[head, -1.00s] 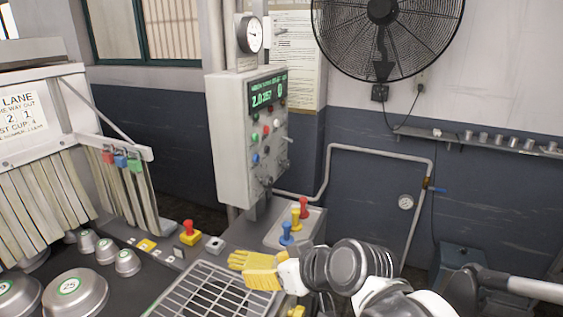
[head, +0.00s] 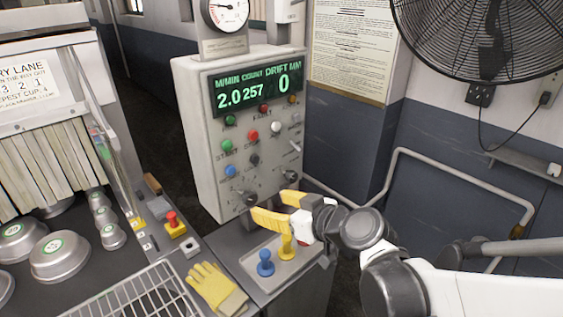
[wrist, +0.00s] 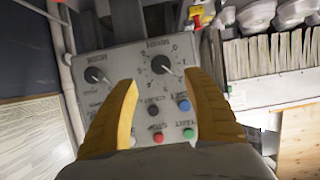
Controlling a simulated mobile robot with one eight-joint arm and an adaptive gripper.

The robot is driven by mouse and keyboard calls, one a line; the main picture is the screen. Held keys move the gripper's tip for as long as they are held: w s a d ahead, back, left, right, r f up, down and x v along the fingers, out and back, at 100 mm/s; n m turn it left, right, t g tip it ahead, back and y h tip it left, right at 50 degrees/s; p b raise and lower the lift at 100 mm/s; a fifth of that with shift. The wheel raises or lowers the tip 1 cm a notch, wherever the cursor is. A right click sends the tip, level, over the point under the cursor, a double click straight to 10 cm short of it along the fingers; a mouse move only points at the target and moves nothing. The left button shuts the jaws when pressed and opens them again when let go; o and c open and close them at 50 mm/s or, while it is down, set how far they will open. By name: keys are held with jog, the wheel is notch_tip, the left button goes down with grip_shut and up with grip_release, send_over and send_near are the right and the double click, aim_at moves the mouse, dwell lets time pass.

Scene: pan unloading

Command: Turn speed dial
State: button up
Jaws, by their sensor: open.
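The grey control box (head: 208,150) carries two black dials with pale pointers low on its face. The left dial (head: 250,199) shows in the wrist view as the larger dial (wrist: 160,64) with a numbered scale. The other dial (wrist: 97,75) is beside it; the labels are too blurred to read surely. My gripper (head: 267,205) has yellow fingers, open and empty, in front of the box's lower part. In the wrist view the gripper (wrist: 161,78) has the numbered dial between and just beyond its fingertips, apparently untouched. The display (head: 258,88) reads 2.0, 257 and 0.
Coloured buttons, including a blue one (head: 230,170), sit above the dials. A yellow glove (head: 217,288), a red stop button (head: 173,222) and a wire rack (head: 140,293) are at the front left.

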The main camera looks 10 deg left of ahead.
aim_at(252, 199)
jog(key=b+x, duration=0.2)
jog(key=x, duration=0.8)
jog(key=shift+s, duration=0.15)
jog(key=shift+c, duration=0.4)
jog(key=c, duration=1.1)
